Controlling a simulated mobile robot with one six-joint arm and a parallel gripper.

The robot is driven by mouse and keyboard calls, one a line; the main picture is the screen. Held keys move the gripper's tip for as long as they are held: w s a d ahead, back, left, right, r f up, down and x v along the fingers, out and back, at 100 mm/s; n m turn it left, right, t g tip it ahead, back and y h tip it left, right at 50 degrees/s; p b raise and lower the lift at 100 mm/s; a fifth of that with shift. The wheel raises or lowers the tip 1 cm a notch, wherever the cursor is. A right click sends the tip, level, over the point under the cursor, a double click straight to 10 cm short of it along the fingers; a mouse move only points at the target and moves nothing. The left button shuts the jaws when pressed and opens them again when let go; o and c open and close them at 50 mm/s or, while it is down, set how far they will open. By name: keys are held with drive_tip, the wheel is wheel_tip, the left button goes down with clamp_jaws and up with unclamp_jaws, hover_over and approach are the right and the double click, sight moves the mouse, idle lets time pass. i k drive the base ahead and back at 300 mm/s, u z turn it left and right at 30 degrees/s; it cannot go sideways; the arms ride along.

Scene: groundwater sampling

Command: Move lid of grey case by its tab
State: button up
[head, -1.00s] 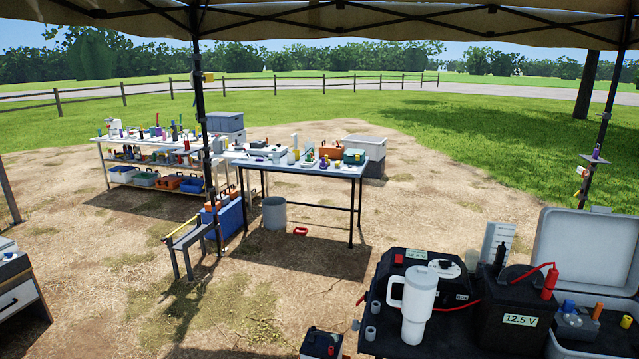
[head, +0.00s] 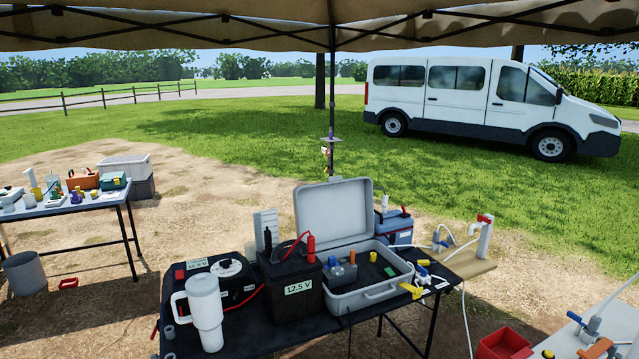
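The grey case (head: 372,293) stands on the dark table near the bottom middle of the head view. Its lid (head: 334,212) stands up, open, at the back of the case, leaning slightly back. Small items lie inside the case, among them a grey block with blue and orange tops (head: 341,270). A yellow piece (head: 411,290) shows at the case's front right corner; I cannot tell whether it is the tab. My gripper is not in view.
A black 12.5 V battery (head: 291,285) and a white mug (head: 205,312) stand left of the case on the dark table. A wooden board with a tap (head: 470,262) is to the right. A red bin (head: 505,343) sits lower right. A tent pole rises behind the lid.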

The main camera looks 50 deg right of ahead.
sight(338, 212)
drive_tip(key=u, duration=1.1)
drive_tip(key=k, duration=0.75)
drive_tip(key=u, duration=1.95)
drive_tip(key=k, duration=0.15)
drive_tip(key=z, duration=4.35)
